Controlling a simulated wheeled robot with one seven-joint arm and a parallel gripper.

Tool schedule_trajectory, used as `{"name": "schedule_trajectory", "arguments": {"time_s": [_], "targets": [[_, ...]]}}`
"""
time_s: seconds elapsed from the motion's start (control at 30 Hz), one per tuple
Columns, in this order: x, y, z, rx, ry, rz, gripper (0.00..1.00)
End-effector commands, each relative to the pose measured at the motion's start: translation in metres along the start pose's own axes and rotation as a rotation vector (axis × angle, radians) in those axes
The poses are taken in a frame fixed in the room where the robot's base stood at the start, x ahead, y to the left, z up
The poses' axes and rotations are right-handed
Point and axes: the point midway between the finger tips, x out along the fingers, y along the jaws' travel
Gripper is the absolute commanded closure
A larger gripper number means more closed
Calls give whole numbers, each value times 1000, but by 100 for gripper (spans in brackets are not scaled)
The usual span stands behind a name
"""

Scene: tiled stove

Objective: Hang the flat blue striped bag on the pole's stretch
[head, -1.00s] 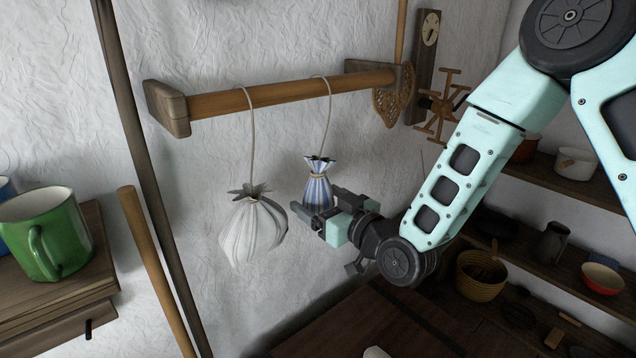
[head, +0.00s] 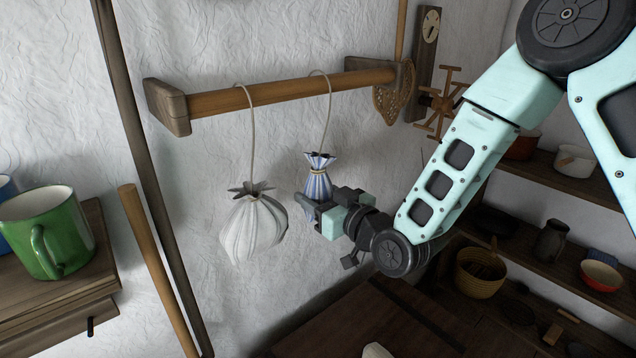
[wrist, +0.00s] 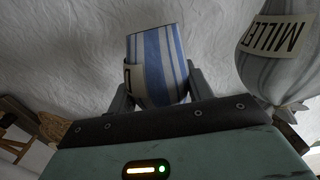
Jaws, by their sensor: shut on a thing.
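The blue striped bag (head: 318,184) hangs below the wooden pole (head: 280,92), with its cord loop reaching up over the pole right of the middle. My gripper (head: 312,210) is shut on the lower part of this bag from the right. In the wrist view the striped bag (wrist: 158,60) stands between my two fingers, with a pale label on its left side. Part of the bag is hidden behind my gripper in the head view.
A white bag (head: 254,232) hangs from the pole just left of the striped one; it also shows in the wrist view (wrist: 258,72). A green mug (head: 50,240) stands on a shelf at left. Shelves with pots (head: 575,160) are at right.

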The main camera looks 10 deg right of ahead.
Motion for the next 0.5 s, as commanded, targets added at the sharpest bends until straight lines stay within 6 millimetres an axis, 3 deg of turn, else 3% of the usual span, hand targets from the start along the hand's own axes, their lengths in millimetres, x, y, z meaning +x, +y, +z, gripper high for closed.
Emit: {"name": "schedule_trajectory", "arguments": {"time_s": [0.5], "targets": [[0,0,-26,-1,1,0,68]]}}
